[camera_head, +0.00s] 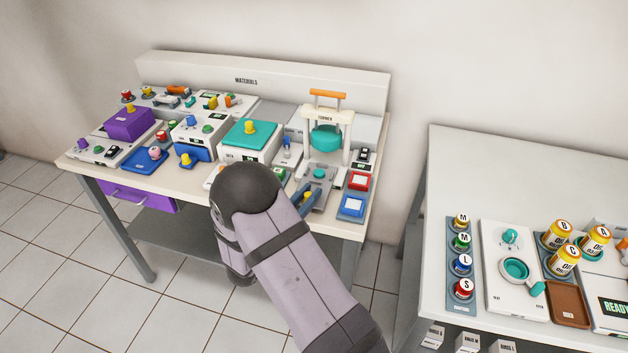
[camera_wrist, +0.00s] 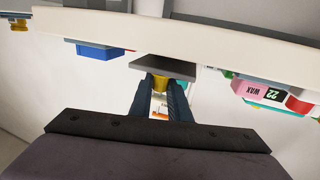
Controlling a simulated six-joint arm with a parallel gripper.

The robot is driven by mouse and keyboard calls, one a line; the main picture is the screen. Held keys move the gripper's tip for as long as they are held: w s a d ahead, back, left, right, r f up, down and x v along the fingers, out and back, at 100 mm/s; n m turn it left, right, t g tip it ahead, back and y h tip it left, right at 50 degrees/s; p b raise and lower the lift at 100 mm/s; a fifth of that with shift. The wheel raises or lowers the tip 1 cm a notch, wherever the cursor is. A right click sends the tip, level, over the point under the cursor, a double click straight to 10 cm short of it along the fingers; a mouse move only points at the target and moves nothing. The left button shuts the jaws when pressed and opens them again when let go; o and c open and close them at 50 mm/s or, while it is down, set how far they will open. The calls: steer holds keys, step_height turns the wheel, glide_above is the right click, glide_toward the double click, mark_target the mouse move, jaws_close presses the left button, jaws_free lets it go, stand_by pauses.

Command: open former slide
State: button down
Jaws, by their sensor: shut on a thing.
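The former (camera_head: 329,113) stands at the back right of the table, with a white frame, an orange top handle and a teal dome. Its grey slide (camera_head: 319,187) reaches forward below the dome and carries a teal knob. In the wrist view a grey plate (camera_wrist: 163,67), seemingly the slide's front end, has a yellow knob (camera_wrist: 160,83) on it. My gripper (camera_head: 308,196) is at the slide's front, its dark blue fingers shut on the yellow knob. The wrist view shows the fingers (camera_wrist: 160,95) on either side of the knob. My arm hides part of the table's front edge.
Red (camera_head: 359,181) and blue (camera_head: 352,206) trays lie just right of the slide. A teal-lidded unit (camera_head: 251,138) stands to its left, with more units and coloured knobs beyond. A second table (camera_head: 440,200) with jars stands at right, across a gap.

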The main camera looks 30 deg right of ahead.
steer(key=shift+s+a, duration=0.5)
steer(key=shift+a, duration=0.05)
steer(key=c, duration=1.7)
jaws_free()
steer(key=shift+o, duration=0.2)
steer(key=b+v, duration=0.1)
steer(key=v, duration=0.6)
steer(key=shift+r, duration=0.1)
